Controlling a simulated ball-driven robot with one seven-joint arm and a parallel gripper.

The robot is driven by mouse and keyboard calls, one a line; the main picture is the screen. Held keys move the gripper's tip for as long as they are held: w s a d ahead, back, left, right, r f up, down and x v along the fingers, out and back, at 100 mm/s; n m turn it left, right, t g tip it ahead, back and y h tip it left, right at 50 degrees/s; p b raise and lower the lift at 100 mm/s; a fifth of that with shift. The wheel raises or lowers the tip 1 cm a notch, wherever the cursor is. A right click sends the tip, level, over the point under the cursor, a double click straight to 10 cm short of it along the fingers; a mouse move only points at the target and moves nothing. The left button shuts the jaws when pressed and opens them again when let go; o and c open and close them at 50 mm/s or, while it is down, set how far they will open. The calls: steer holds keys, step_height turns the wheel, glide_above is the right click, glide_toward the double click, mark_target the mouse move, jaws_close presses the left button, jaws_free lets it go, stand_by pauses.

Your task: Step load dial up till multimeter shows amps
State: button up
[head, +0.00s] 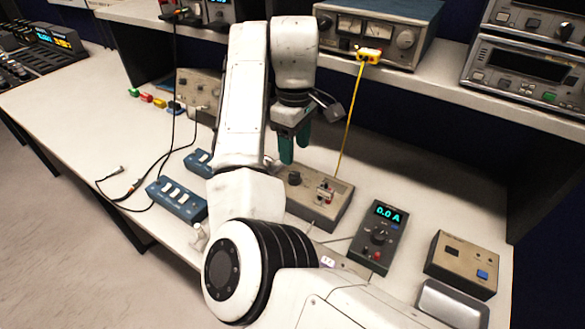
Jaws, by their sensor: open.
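The dark handheld multimeter (362,246) lies on the bench right of centre, and its cyan display (387,213) reads "0.0 A". It has a round selector knob and a red socket below the display. A beige box (318,204) left of it carries a dark round knob (294,178), which looks like the load dial, and red parts to the right of that knob. My gripper (294,146) is open and empty, its green fingers pointing down above and behind the dark knob, apart from it. My arm hides the left end of the beige box.
A beige box with a blue button (464,262) stands at the right. Blue switch strips (176,200) and loose black cables lie left. The bench behind the multimeter is clear.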

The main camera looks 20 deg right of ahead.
mark_target(294, 175)
step_height(294, 175, down, 8)
steer(key=shift+f, duration=0.1)
steer(key=shift+c, duration=0.4)
jaws_close()
steer(key=shift+p, duration=0.3)
steer(key=shift+r, duration=0.2)
steer(key=shift+m+p, duration=0.7)
steer(key=shift+p, duration=0.1)
steer(key=shift+r+m+p, duration=0.1)
steer(key=shift+m+p, duration=0.95)
steer(key=shift+m, duration=0.15)
steer(key=shift+m+p, duration=1.45)
steer(key=shift+m, duration=1.05)
steer(key=shift+f, duration=0.2)
